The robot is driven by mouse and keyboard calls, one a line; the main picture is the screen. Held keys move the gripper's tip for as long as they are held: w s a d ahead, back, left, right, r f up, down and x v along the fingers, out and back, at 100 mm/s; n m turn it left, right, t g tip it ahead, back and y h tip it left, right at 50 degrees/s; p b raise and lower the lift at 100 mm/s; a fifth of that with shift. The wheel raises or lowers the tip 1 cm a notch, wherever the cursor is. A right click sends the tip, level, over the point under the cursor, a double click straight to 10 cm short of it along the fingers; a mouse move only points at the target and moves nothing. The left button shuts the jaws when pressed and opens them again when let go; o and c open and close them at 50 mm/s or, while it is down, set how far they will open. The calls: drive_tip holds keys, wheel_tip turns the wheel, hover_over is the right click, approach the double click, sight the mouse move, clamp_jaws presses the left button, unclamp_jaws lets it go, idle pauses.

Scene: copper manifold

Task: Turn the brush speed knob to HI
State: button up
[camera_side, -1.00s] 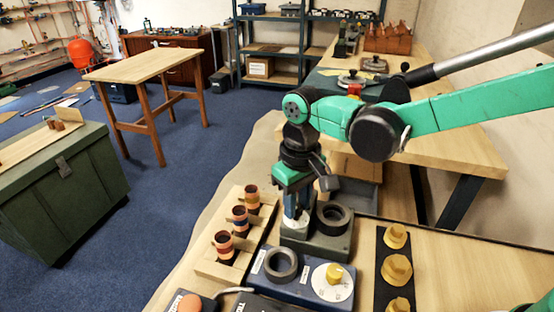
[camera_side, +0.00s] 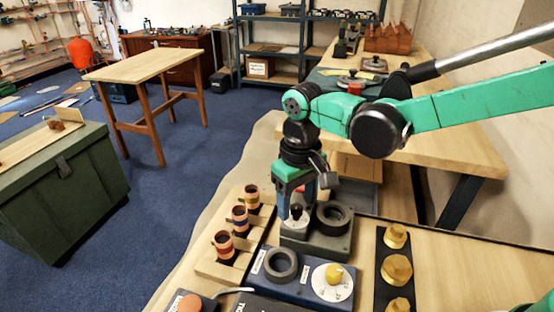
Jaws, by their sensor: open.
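A yellow knob (camera_side: 334,272) sits on a round white dial (camera_side: 322,286) on a blue box (camera_side: 300,291) at the front of the bench. The dial's lettering is too small to read, so its setting is unclear. My gripper (camera_side: 295,212) points down behind the blue box, at the left side of a dark grey block (camera_side: 330,246). It is open and apart from the yellow knob. A small black rounded top (camera_side: 296,210) shows between or behind its fingers; I cannot tell whether they touch it.
A black ring (camera_side: 281,252) stands on the blue box, and another (camera_side: 345,222) on the grey block. Banded copper fittings (camera_side: 224,246) stand in a wooden rack (camera_side: 213,270) to the left. Brass fittings (camera_side: 396,268) stand on a black strip to the right. Bare bench lies farther right.

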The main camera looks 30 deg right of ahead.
sight(300, 205)
drive_tip(key=shift+r, duration=2.65)
drive_tip(key=shift+d, duration=0.2)
drive_tip(key=s+d+m+t, duration=0.2)
drive_tip(key=s+d+t, duration=0.5)
drive_tip(key=d, duration=0.5)
drive_tip(key=shift+s+d+r, duration=0.15)
drive_tip(key=shift+d+r, duration=0.05)
drive_tip(key=shift+d, duration=0.2)
